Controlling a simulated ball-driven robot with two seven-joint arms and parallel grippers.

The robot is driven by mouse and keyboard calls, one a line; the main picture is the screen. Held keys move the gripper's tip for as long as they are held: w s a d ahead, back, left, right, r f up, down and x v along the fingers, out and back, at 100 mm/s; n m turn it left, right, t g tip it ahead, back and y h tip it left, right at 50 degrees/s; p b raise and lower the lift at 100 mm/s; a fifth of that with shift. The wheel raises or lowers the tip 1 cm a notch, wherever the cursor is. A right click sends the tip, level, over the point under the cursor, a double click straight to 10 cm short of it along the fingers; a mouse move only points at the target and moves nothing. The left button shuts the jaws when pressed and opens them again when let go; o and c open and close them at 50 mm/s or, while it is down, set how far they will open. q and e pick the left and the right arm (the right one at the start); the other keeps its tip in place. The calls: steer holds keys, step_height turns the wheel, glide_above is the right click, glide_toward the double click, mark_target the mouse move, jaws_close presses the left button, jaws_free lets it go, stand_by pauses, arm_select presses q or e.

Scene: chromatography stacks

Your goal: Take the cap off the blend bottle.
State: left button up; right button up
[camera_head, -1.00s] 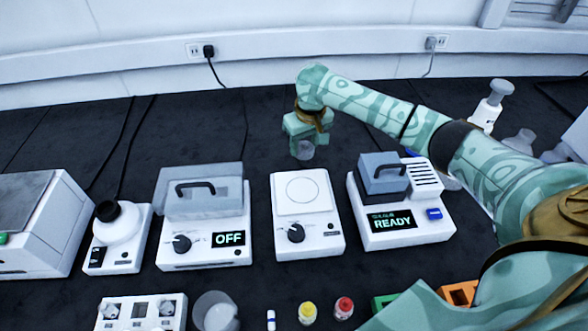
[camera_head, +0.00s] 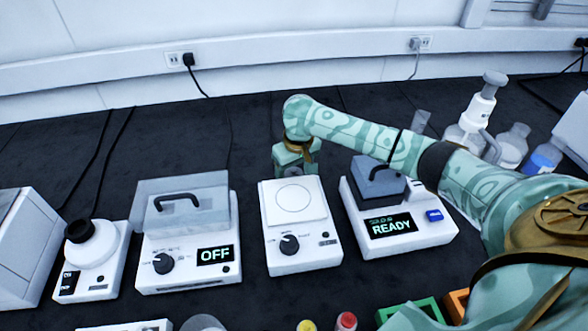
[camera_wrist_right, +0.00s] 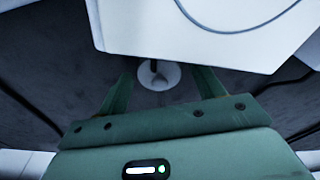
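My right gripper (camera_head: 297,170) points down behind the white square-topped device, its tips partly hidden there. In the right wrist view its two fingers (camera_wrist_right: 160,90) are apart. A small round pale object (camera_wrist_right: 158,75) shows between and beyond the fingertips; I cannot tell whether they touch it or whether it is a bottle or cap. At the bottom edge of the head view are a yellow-capped bottle (camera_head: 306,326) and a red-capped bottle (camera_head: 346,321), both cut off. No readable label marks the blend bottle. My left gripper is not in view.
The white square-topped device (camera_head: 292,205) stands just in front of my right gripper. A lidded device reading OFF (camera_head: 185,250) is left, one reading READY (camera_head: 400,247) right. Clear bottles, one with blue contents (camera_head: 545,157), stand at the back right. Dark bench behind is mostly free.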

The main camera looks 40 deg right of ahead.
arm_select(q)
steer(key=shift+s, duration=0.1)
arm_select(e)
steer(key=shift+r, duration=0.1)
arm_select(q)
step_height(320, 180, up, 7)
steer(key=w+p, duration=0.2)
steer(key=p, duration=0.5)
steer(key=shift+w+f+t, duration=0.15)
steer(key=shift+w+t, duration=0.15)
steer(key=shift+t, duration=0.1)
arm_select(e)
step_height(320, 180, up, 12)
steer(key=s, duration=0.2)
